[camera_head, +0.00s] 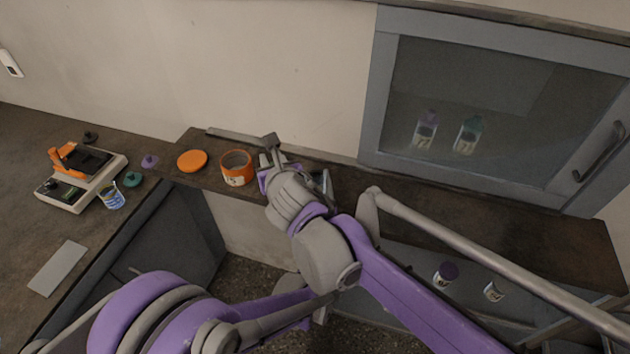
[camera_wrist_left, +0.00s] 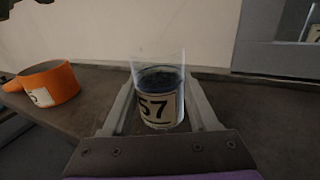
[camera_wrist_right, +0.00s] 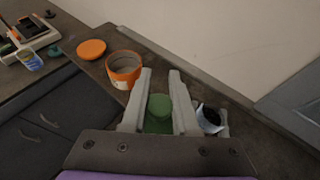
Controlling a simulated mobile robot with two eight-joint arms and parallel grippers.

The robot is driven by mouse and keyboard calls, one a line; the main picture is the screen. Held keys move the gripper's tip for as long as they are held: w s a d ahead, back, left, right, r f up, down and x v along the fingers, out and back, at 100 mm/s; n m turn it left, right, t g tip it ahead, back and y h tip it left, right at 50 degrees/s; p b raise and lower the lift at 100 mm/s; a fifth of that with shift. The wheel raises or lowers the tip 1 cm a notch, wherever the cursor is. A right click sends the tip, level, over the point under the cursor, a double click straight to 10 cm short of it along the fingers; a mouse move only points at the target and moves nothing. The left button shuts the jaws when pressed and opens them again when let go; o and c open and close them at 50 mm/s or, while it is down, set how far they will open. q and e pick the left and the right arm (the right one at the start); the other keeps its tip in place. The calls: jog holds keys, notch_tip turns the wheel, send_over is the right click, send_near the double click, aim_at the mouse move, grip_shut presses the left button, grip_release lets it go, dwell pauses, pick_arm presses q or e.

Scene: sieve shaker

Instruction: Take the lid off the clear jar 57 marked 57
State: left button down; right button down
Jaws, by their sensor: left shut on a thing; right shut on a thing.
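The clear jar 57 (camera_wrist_left: 160,103) stands upright with its top open and dark contents inside; its label reads 57. My left gripper (camera_wrist_left: 160,82) is shut on it, a finger on each side. In the right wrist view, the open jar (camera_wrist_right: 209,119) shows just right of my right gripper (camera_wrist_right: 160,76). That gripper is shut on a green lid (camera_wrist_right: 159,108), which is apart from the jar, to its left. In the head view, my right gripper (camera_head: 268,152) is over the ledge, and my right arm mostly hides my left gripper and the jar.
An open orange jar (camera_head: 237,169) and an orange lid (camera_head: 192,160) are on the ledge to the left. A glass-fronted cabinet (camera_head: 490,110) holds two bottles at the right.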

pick_arm(q)
jog(key=shift+f, duration=0.1)
jog(key=c, duration=0.6)
grip_release()
jog(key=shift+w+f, duration=0.1)
jog(key=o, duration=0.4)
jog(key=shift+r, duration=0.25)
jog(key=s, duration=0.4)
jog(key=s+b, duration=0.1)
jog(key=s, duration=0.3)
jog(key=s+d, duration=0.1)
jog(key=s, duration=0.3)
jog(key=shift+s, duration=0.1)
